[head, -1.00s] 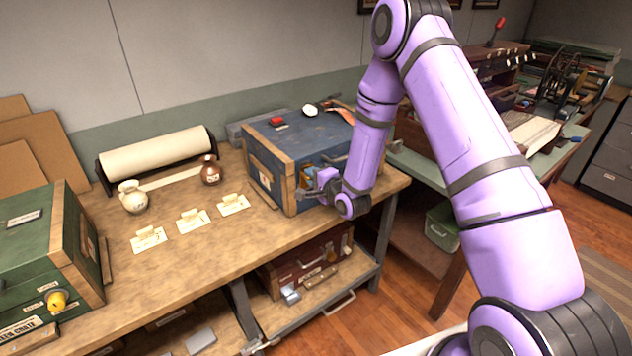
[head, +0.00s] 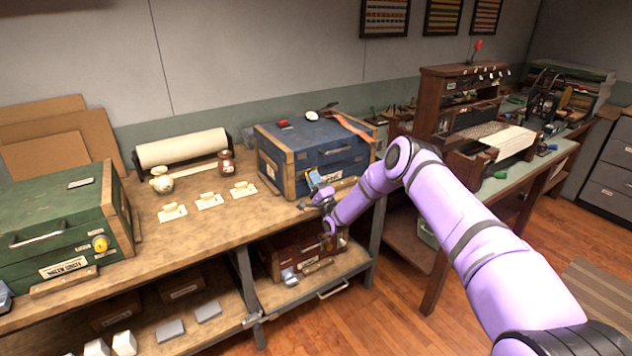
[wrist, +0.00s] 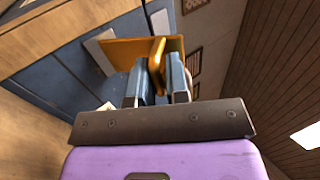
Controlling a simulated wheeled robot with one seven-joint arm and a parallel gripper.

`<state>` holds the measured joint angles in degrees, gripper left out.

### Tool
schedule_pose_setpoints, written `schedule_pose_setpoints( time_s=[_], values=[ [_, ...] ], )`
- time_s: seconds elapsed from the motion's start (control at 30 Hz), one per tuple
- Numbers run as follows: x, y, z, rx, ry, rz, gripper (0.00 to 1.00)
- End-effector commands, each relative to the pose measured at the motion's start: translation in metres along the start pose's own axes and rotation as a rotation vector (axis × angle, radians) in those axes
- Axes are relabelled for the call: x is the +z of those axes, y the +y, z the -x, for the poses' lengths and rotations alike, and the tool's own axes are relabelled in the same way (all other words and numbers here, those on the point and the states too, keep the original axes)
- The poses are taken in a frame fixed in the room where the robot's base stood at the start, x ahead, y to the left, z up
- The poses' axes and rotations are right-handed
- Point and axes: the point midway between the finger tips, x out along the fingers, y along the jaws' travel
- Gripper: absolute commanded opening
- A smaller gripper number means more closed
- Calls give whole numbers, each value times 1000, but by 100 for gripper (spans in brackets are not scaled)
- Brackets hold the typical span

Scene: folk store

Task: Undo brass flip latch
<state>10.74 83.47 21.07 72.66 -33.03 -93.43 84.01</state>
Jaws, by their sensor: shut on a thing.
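The blue chest (head: 335,157) with wooden corner edges stands on the workbench; its lid looks closed. In the wrist view, my gripper's two blue-grey fingers (wrist: 160,80) are shut on the upright tab of the brass flip latch (wrist: 157,54). A wide brass plate shows behind the fingers, against the chest's blue front (wrist: 75,75). My fingers hide the lower part of the tab. The latch is too small to read in the head view.
A green crate (head: 60,215) with a yellow knob stands at left. A paper roll (head: 182,148), two small jugs and several cards lie between. A red-brown case (head: 300,252) sits on the shelf below my gripper. Open floor lies in front.

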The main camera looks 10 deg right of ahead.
Motion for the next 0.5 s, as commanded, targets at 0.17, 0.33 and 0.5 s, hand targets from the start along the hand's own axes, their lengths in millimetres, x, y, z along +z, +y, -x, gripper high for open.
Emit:
schedule_pose_setpoints(
  time_s=[0.17, 0.33, 0.5],
  values=[
    [1, 13, 7, -95, 0, -1, 0],
    [1, 18, 10, -174, -1, -3, 0],
    [1, 20, 12, -222, -1, -2, 0]
  ],
)
